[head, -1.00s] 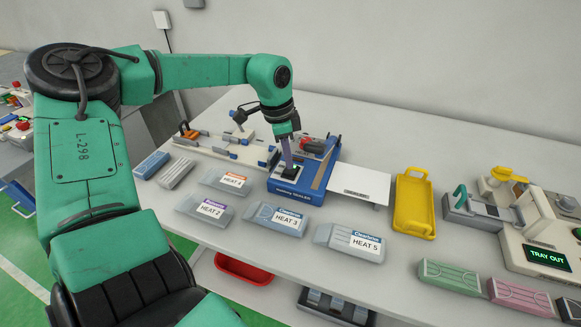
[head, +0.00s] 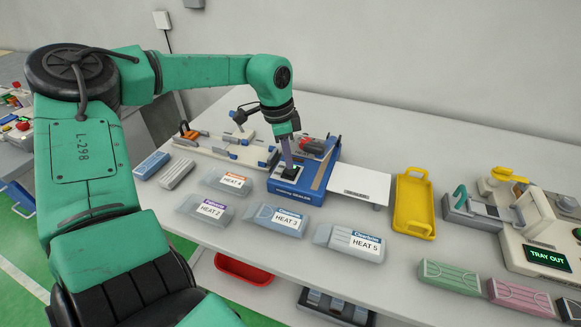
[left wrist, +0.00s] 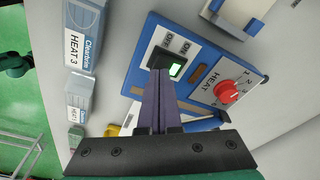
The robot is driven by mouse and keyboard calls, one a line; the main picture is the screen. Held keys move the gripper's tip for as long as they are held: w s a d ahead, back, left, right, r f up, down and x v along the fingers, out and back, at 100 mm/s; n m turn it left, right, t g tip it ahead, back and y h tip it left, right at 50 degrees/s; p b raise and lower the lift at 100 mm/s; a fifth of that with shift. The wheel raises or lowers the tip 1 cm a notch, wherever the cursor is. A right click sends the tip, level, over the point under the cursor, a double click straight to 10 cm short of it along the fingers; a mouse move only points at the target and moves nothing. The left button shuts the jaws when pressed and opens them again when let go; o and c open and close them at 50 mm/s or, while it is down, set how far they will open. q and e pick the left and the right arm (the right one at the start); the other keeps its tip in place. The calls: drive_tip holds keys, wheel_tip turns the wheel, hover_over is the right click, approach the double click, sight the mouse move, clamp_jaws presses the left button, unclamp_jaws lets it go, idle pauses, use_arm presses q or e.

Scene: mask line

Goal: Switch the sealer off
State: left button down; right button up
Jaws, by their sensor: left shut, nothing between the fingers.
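The blue sealer (head: 318,185) stands on the table in the head view, and its panel (left wrist: 197,92) fills the middle of the left wrist view. A black rocker switch (left wrist: 163,60) with a lit green part sits on the panel, with on/off lettering beside it. A red heat knob (left wrist: 228,92) is on the same panel. My left gripper (head: 290,168) is shut and empty, its purple fingers pointing down at the switch. In the left wrist view the fingertips (left wrist: 160,74) are at the switch's edge; I cannot tell whether they touch it. My right gripper is not in view.
Several labelled packs, among them HEAT 3 (head: 276,219) and HEAT 5 (head: 349,242), lie in front of the sealer. A white plate (head: 358,184) juts from its right side. A yellow tray (head: 413,205) stands farther right, beside a machine reading TRAY OUT (head: 547,256).

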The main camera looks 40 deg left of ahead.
sight(288, 171)
use_arm(q)
drive_tip(key=shift+f, duration=0.15)
idle(0.4)
drive_tip(key=shift+f+b, duration=0.8)
drive_tip(key=shift+b, duration=0.05)
idle(0.3)
drive_tip(key=shift+r+p, duration=2.05)
drive_tip(key=shift+r, duration=1.5)
